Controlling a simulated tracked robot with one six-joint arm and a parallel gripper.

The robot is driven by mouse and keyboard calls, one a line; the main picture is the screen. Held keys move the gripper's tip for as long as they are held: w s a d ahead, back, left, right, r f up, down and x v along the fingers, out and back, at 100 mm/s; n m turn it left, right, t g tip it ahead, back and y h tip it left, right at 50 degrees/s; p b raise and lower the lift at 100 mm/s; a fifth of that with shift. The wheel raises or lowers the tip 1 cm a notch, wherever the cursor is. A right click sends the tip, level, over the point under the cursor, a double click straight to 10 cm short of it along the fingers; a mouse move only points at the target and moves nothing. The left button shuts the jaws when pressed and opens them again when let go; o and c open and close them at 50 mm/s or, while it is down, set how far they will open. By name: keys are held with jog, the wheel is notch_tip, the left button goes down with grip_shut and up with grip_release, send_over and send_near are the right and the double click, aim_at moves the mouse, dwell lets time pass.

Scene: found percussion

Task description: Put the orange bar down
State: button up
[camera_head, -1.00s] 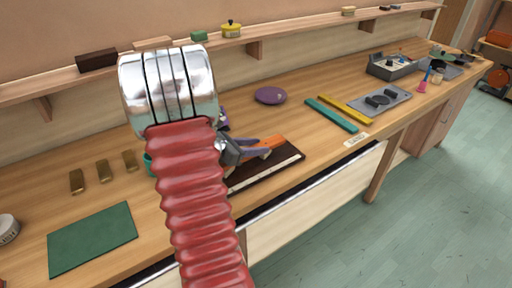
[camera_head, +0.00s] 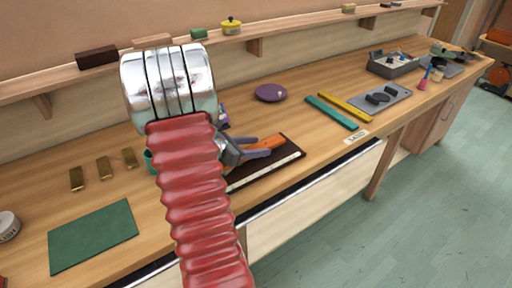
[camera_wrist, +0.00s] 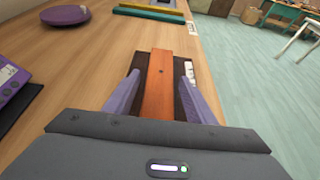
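The orange bar (camera_head: 268,141) lies on or just over a dark brown board (camera_head: 284,158) with a pale strip along its front edge. In the wrist view the orange bar (camera_wrist: 159,90) runs lengthwise between the two purple fingers of my gripper (camera_wrist: 160,77). A narrow dark gap shows between the bar and each finger, so my gripper is open around it. In the head view my gripper (camera_head: 256,149) is low at the board, and my red arm hides the bar's near end and part of the board. Whether the bar touches the board cannot be told for certain.
A purple disc (camera_head: 271,93) lies behind the board. Teal (camera_head: 332,112) and yellow (camera_head: 346,107) bars and a grey tray (camera_head: 392,94) lie to the right. Brass blocks (camera_head: 103,168) and a green mat (camera_head: 93,236) are at left. The bench's front edge is close.

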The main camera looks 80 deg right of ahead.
jog(key=shift+r, duration=0.1)
jog(key=shift+r, duration=0.55)
jog(key=v, duration=1.1)
jog(key=shift+w+a+r, duration=0.1)
jog(key=shift+w+a, duration=0.1)
jog(key=shift+w, duration=0.05)
jog(key=shift+w+a, duration=0.1)
jog(key=shift+a, duration=0.05)
jog(key=shift+r, duration=0.1)
jog(key=shift+w+a, duration=0.15)
jog(key=shift+a, duration=0.2)
jog(key=w+a+r+m+t+y, duration=0.2)
jog(key=w+a+m+t+y, duration=0.1)
jog(key=a, duration=1.2)
jog(key=w+a+r+m+t+y, duration=0.3)
jog(key=a+t, duration=0.3)
jog(key=a, duration=0.9)
jog(key=w+a+r+m+t+y, duration=0.2)
jog(key=w+a+m+t+y, duration=0.1)
jog(key=a, duration=1.3)
jog(key=shift+w+r+m+t+y, duration=0.2)
jog(key=shift+t+y, duration=0.1)
jog(key=shift+t, duration=0.3)
jog(key=shift+w+r+m+t+y, duration=0.2)
jog(key=shift+t+y, duration=0.1)
jog(key=shift+t, duration=0.3)
